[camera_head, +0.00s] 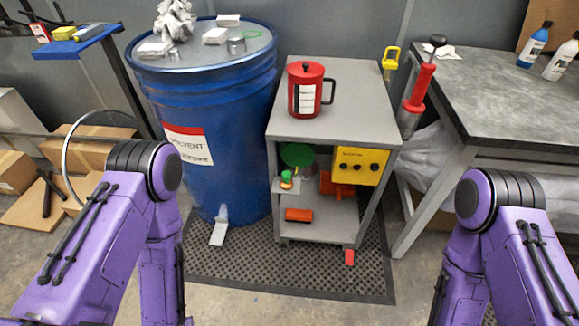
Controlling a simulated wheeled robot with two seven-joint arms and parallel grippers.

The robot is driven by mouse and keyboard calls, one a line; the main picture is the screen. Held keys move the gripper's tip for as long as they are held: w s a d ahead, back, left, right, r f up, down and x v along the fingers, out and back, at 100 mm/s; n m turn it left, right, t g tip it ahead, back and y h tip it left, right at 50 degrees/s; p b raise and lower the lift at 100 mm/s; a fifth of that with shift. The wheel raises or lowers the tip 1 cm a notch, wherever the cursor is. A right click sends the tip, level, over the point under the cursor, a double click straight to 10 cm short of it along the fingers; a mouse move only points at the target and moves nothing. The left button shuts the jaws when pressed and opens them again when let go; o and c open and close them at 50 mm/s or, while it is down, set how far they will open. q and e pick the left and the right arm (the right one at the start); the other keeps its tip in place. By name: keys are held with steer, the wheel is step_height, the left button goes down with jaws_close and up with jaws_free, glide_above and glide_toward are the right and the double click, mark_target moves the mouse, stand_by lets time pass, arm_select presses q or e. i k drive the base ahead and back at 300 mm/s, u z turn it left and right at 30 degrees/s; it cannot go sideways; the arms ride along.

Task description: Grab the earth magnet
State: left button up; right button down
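I cannot tell for sure which thing is the earth magnet. Candidates are a small silver cylinder (236,46) on the lid of the blue solvent drum (225,120), and small red-orange pieces on and by the grey cart (355,122). One red-orange block (298,215) lies on the cart's lower shelf. A red piece (349,257) is low at the cart's front right leg.
A red lidded can (306,90) stands on the cart top. White boxes, crumpled cloth and a green ring lie on the drum lid. A dark-topped bench (480,95) with bottles stands right, cardboard boxes (85,150) left. The perforated mat (240,265) is mostly clear.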

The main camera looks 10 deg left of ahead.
mark_target(287, 183)
steer(key=z, duration=0.3)
steer(key=i, duration=1)
steer(key=u, duration=0.35)
